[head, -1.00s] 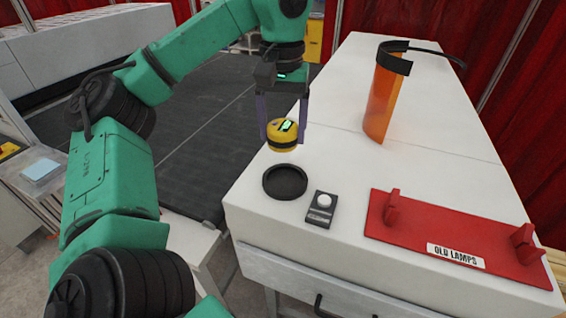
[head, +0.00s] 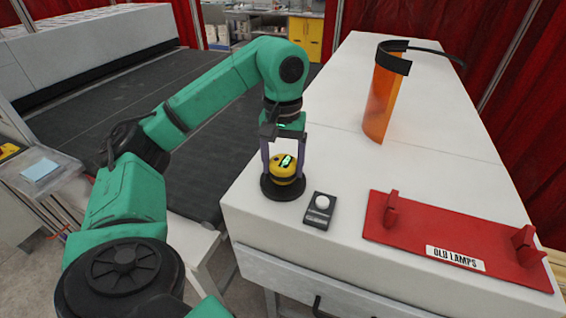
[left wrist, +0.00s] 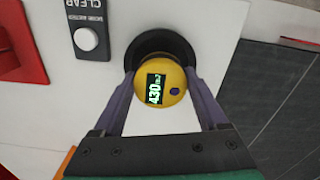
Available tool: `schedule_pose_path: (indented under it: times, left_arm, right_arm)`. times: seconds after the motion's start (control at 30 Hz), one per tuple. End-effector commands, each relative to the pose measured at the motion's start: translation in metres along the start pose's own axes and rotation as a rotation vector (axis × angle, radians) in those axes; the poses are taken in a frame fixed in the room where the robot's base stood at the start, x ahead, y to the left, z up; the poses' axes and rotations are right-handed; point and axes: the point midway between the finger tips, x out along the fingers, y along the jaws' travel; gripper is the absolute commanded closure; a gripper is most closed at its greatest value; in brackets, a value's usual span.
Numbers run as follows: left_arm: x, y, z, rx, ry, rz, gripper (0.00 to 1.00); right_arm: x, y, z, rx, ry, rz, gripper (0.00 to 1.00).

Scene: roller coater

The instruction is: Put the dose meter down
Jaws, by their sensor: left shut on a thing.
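The dose meter (head: 284,168) is a round yellow puck with a black band and a lit green display. My left gripper (head: 284,160) is shut on it, one finger on each side. The meter is at the round black holder (head: 268,190) on the white bench top; whether it rests on the holder's floor or hangs just above is hard to tell. In the left wrist view the meter (left wrist: 160,84) reads 430 and overlaps the lower part of the black ring (left wrist: 160,40). My right gripper is not in view.
A small dark box with a white button (head: 320,210) lies just right of the holder. A red "OLD LAMPS" rack (head: 450,240) is at the right front. An orange curved shield (head: 382,100) stands farther back. The white bench (head: 330,130) is clear between them.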

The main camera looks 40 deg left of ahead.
Motion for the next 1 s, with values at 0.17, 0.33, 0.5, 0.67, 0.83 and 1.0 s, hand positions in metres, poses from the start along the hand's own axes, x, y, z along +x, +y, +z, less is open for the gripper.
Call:
schedule_pose_path:
  times: [0.17,0.33,0.5,0.67,0.83,1.0]
  left_arm:
    - [0.0,0.0,0.0,0.001,0.001,0.001,1.0]
    - [0.006,0.0,0.0,0.001,0.001,0.001,1.0]
    - [0.011,0.0,0.0,0.001,0.001,0.001,1.0]
    - [0.011,0.0,0.0,0.001,0.0,0.0,0.21]
    - [0.011,0.0,0.0,0.001,0.0,0.0,0.0]
    - [0.008,0.0,0.0,0.001,0.001,0.001,0.0]
  right_arm:
    - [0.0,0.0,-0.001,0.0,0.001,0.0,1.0]
    - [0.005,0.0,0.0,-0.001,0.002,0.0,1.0]
    - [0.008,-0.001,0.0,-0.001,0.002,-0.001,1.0]
    - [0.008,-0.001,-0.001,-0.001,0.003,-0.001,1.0]
    - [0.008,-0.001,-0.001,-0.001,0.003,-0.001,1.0]
    - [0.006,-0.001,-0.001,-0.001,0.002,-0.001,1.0]
